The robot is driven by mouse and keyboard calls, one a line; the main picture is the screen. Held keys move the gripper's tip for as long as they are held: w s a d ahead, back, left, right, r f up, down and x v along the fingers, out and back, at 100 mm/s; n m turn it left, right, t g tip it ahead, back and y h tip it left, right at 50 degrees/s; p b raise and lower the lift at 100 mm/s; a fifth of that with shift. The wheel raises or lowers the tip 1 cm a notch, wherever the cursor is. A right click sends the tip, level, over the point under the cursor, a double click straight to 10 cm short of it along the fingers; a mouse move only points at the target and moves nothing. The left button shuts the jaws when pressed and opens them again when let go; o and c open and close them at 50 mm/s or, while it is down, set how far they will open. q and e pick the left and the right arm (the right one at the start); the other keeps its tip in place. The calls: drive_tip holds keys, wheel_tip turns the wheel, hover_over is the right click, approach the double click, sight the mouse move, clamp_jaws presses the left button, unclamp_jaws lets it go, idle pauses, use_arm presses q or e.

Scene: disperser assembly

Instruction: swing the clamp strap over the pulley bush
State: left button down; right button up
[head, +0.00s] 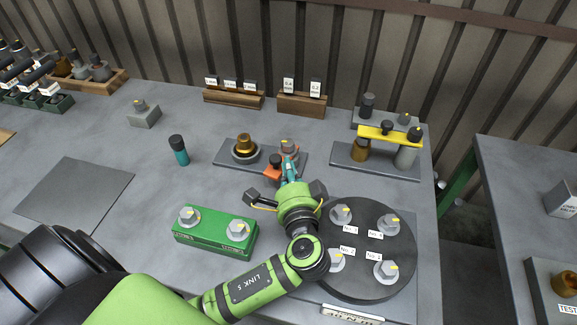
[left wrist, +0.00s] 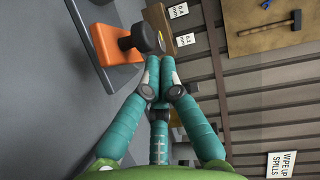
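The brass pulley bush (head: 245,143) stands upright in a round seat on a dark plate (head: 222,158). The orange clamp strap (head: 271,174), with a black knob (head: 276,159) on it, is to the right of the bush and clear of it. The strap's far part is partly hidden by my left gripper (head: 287,162). In the left wrist view the orange strap (left wrist: 118,52) and black knob (left wrist: 147,37) are beside my left gripper (left wrist: 160,60). Its teal fingers are together with nothing visible between them. Contact with the strap cannot be told. My right gripper is out of view.
A second plate (head: 350,165) at the right carries a yellow strap (head: 390,134) across posts. A dark turntable (head: 365,250) with hex parts and a green block (head: 214,240) stand in front. A teal-bodied tool (head: 179,150) stands left. A grey mat (head: 74,194) lies clear.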

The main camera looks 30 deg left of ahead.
sight(273, 177)
use_arm(q)
drive_tip(key=shift+s+a+m+t+h+p, duration=0.15)
drive_tip(key=shift+a+m+t+h+p, duration=0.25)
drive_tip(key=shift+a+m+h, duration=0.15)
drive_tip(key=a+m+h, duration=0.1)
drive_tip(key=s+a+m+t+h, duration=0.1)
drive_tip(key=h, duration=0.1)
drive_tip(key=shift+t+p, duration=0.3)
drive_tip(key=shift+a, duration=0.3)
drive_tip(key=shift+w, duration=0.1)
